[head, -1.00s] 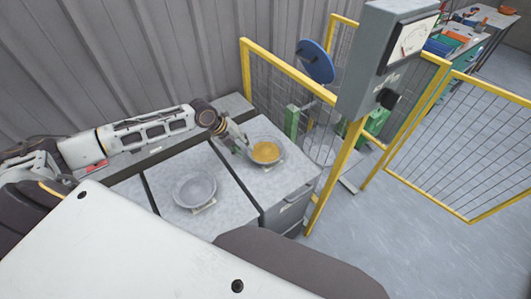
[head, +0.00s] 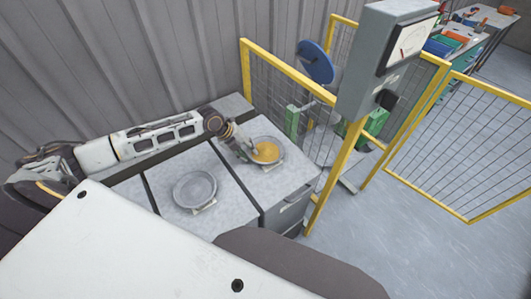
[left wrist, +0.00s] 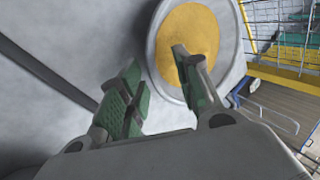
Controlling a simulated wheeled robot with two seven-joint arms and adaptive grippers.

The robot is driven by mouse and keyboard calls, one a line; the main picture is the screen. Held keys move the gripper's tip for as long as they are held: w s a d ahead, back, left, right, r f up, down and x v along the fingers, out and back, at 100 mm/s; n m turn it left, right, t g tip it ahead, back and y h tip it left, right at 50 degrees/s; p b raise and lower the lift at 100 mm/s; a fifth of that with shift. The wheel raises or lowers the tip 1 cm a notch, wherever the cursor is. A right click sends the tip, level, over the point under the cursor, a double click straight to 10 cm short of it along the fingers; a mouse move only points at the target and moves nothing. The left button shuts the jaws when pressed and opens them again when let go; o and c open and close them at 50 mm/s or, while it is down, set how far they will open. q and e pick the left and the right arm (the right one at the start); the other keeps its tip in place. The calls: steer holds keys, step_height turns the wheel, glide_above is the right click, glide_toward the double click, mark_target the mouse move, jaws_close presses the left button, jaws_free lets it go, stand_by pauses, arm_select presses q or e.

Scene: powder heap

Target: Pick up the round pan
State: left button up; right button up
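A round grey metal pan (head: 281,158) holds a heap of yellow powder (head: 267,151) and sits on the right worktop. My left gripper (head: 248,154) is at this pan's left rim. In the left wrist view my left gripper (left wrist: 157,62) is open and empty. One finger overlaps the pan (left wrist: 153,45) and its powder (left wrist: 190,30), the other lies outside the rim; I cannot tell whether they touch it. A second round pan (head: 194,189) sits empty on the left worktop. My right gripper is not in view.
The grey worktop (head: 285,183) is bare around the pans. A yellow-framed mesh fence (head: 345,180) and a grey box with a dial (head: 370,65) stand to the right. A corrugated wall (head: 150,50) is behind. Floor on the right is open.

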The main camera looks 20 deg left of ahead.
mark_target(257, 158)
arm_select(q)
steer(key=shift+x, duration=1.7)
jaws_close()
steer(key=shift+r, duration=0.1)
